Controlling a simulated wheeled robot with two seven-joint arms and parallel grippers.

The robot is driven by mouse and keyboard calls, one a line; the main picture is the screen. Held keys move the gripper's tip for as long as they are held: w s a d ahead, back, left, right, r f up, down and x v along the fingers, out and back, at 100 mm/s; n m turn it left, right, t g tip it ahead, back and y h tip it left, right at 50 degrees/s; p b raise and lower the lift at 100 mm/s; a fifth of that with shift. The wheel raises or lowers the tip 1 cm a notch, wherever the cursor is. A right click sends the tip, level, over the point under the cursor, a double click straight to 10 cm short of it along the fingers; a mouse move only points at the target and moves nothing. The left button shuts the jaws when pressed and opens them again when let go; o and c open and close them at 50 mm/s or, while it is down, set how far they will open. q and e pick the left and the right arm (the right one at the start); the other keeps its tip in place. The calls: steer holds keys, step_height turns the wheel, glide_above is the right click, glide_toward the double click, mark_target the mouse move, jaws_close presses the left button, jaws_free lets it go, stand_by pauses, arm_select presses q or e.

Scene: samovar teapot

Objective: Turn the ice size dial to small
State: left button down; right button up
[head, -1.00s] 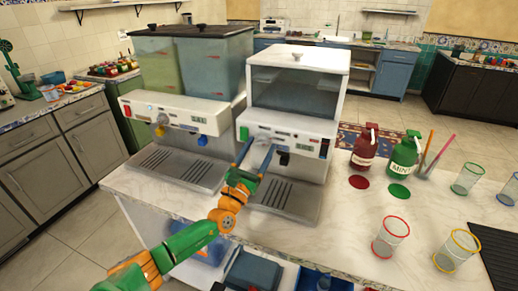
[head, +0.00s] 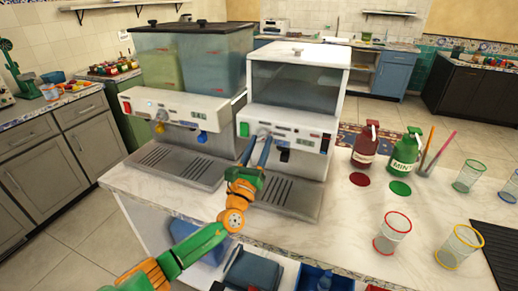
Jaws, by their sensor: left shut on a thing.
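The ice machine (head: 296,65) is the white unit on the right of the counter, with a glass-fronted bin on top. Its front panel carries a small grey dial (head: 264,132), a green button at the left end and a black part right of the middle. I cannot read the dial's marks or setting at this size. My left gripper (head: 258,143) reaches up to the panel with its blue fingers shut on the dial. The fingers partly cover the dial. My right gripper is out of view.
A second dispenser (head: 190,70) with two tanks stands close on the left. Red (head: 366,146) and green (head: 405,153) bottles stand to the right. Several glasses, including a red-rimmed one (head: 391,233), stand at the counter's right. The counter (head: 335,210) is clear between.

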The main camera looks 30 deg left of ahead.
arm_select(q)
steer(key=n+y, duration=0.1)
steer(key=n, duration=0.2)
steer(key=shift+d+g+y+b, duration=0.1)
steer(key=shift+g+y+b, duration=0.2)
steer(key=n+g+y, duration=0.1)
steer(key=n+y, duration=0.1)
steer(key=n, duration=0.2)
steer(key=shift+d, duration=0.1)
steer(key=n+g+y, duration=0.1)
steer(key=n, duration=0.2)
steer(key=shift+w+d+r, duration=0.1)
steer(key=shift+r, duration=0.05)
steer(key=shift+d+r+n+g+y, duration=0.1)
steer(key=shift+n+g+y, duration=0.3)
steer(key=shift+n, duration=0.75)
steer(key=shift+n+g+y, duration=0.1)
steer(key=shift+n+g, duration=0.5)
steer(key=shift+n, duration=0.85)
